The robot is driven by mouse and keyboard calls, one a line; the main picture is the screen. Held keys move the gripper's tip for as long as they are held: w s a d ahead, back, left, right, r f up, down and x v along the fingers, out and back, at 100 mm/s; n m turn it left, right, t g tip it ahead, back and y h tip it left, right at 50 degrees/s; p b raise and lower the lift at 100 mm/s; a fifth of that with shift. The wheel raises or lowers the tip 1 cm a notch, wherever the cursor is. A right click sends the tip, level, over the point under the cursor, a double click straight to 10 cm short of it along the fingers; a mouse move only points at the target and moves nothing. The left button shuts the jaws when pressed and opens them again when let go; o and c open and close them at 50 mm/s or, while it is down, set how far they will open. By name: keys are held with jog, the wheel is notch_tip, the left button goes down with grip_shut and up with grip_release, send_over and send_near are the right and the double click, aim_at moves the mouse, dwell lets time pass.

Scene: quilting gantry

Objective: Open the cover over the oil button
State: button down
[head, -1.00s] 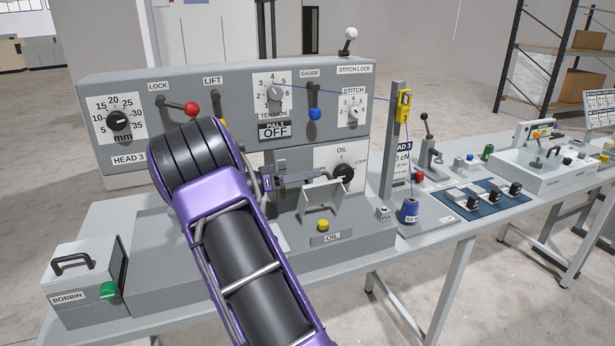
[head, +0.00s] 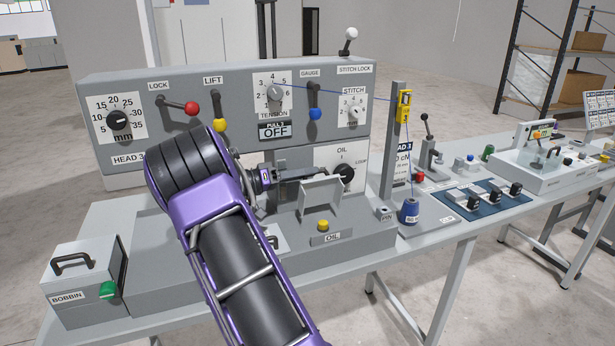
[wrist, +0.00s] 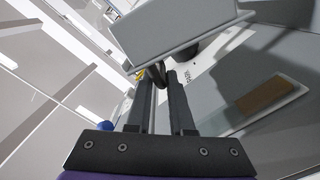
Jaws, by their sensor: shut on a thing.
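The grey oil cover (head: 320,197) stands raised on its base behind the yellow oil button (head: 323,225), which is uncovered in the head view. My gripper (head: 326,174) reaches in from the left at the cover's top edge. In the wrist view the cover (wrist: 178,32) is a pale plate across the top, just beyond my fingertips (wrist: 161,80). The fingers are close together on a small dark curved part that looks like the cover's handle (wrist: 157,72). Its full shape is hidden.
The black oil knob (head: 344,171) is right behind the cover. A grey post (head: 393,140) with thread and a blue spool (head: 409,211) stand to the right. The lever panel (head: 235,90) rises behind my arm. The bobbin box (head: 80,270) is at front left.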

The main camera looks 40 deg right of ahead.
jog(key=shift+w+f+n, duration=0.35)
jog(key=shift+n, duration=0.65)
jog(key=c, duration=0.9)
grip_release()
jog(key=shift+r, duration=0.15)
jog(key=shift+s+m, duration=0.3)
jog(key=shift+m, duration=0.6)
jog(key=shift+s+a+r+m, duration=0.1)
jog(key=shift+s+r+m, duration=0.15)
jog(key=shift+s+m, duration=0.45)
jog(key=shift+m, duration=0.4)
jog(key=b+v, duration=0.1)
jog(key=v, duration=1.6)
jog(key=shift+w+a+f, duration=0.1)
jog(key=shift+a, duration=0.1)
